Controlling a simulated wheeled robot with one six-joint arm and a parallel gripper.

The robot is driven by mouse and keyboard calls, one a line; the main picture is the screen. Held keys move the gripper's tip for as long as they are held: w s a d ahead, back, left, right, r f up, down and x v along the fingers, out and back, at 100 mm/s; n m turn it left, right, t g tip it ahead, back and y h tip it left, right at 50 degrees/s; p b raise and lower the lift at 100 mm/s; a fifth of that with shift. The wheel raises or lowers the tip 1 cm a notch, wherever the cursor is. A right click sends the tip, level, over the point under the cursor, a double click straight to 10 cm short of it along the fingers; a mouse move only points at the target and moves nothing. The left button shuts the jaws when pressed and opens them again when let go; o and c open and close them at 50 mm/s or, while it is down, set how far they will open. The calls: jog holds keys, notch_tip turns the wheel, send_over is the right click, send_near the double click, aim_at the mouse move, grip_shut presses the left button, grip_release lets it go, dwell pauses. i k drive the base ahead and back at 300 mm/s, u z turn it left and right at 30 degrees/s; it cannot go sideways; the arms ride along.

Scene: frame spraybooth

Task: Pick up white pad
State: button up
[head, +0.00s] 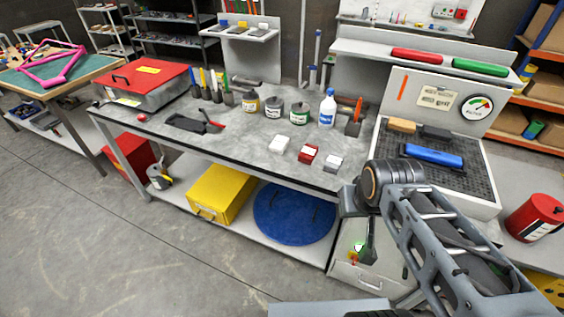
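Three small block-like pads lie in a row on the grey workbench (240,135), near its front edge. The white pad (279,145) is the leftmost. A red pad (308,155) with a pale top lies to its right, and a grey pad (333,163) lies beyond that. The white pad is fully visible and apart from the red one. My arm rises from the lower right, and its dark joint is to the right of the pads. I cannot make out my gripper's fingers in this view.
Tins (273,109), a white-blue bottle (327,108) and upright tools stand along the bench's back. A red toolbox (145,85) is at left. A black grid tray (430,165) with a blue tool is at right. The bench around the white pad is clear.

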aim_at(278, 146)
jog(key=z, duration=0.1)
jog(key=k, duration=0.55)
jog(key=u, duration=1.2)
jog(key=i, duration=1.5)
jog(key=z, duration=0.85)
jog(key=i, duration=0.4)
jog(key=z, duration=0.3)
